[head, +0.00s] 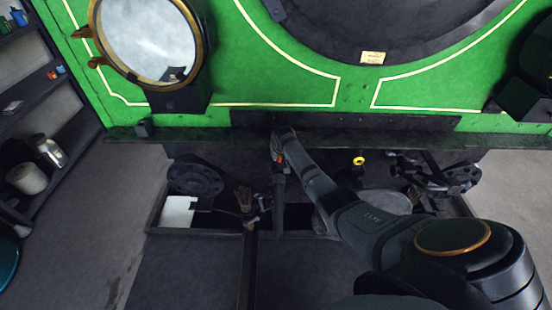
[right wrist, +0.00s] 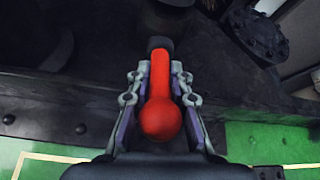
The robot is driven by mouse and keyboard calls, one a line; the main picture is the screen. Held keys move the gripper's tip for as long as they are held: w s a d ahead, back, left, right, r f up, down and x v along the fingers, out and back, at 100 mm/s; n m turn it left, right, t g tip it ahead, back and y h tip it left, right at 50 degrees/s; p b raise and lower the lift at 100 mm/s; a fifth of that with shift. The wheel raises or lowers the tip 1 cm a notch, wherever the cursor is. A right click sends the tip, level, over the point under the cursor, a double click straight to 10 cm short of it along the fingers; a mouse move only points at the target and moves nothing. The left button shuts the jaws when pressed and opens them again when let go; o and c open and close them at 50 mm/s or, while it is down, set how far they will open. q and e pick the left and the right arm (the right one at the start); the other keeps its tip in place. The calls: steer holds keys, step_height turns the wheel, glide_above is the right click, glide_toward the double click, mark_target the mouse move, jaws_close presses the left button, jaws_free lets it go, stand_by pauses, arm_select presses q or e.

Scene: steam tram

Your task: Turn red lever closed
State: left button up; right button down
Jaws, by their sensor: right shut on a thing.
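The red lever (right wrist: 161,100) shows large in the right wrist view, with a round knob at its near end and its shaft running up to a dark fitting. My right gripper (right wrist: 160,88) has one finger on each side of the lever and is shut on it. In the head view my right arm reaches in from the lower right, and the right gripper (head: 277,150) is at the dark beam under the green front. Only a small bit of red of the lever (head: 280,160) shows there. My left gripper is not in view.
The green tram front (head: 350,92) with a round brass-rimmed lamp (head: 148,40) rises behind the dark beam (head: 220,133). A small yellow ring (head: 358,160) and dark coupling parts (head: 440,178) lie right of the gripper. Shelves (head: 60,130) stand at the left.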

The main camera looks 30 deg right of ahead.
steer(key=shift+w+d+r+g+y+b, duration=0.1)
steer(key=shift+w+r+g+y+b, duration=0.35)
steer(key=shift+w+b, duration=0.2)
steer(key=shift+w+g, duration=0.1)
steer(key=shift+g, duration=0.15)
steer(key=shift+d+r, duration=0.1)
steer(key=shift+r, duration=0.05)
steer(key=c, duration=1.2)
jaws_free()
steer(key=shift+w, duration=0.15)
steer(key=shift+s, duration=0.25)
steer(key=v, duration=1.2)
steer(key=shift+w, duration=0.15)
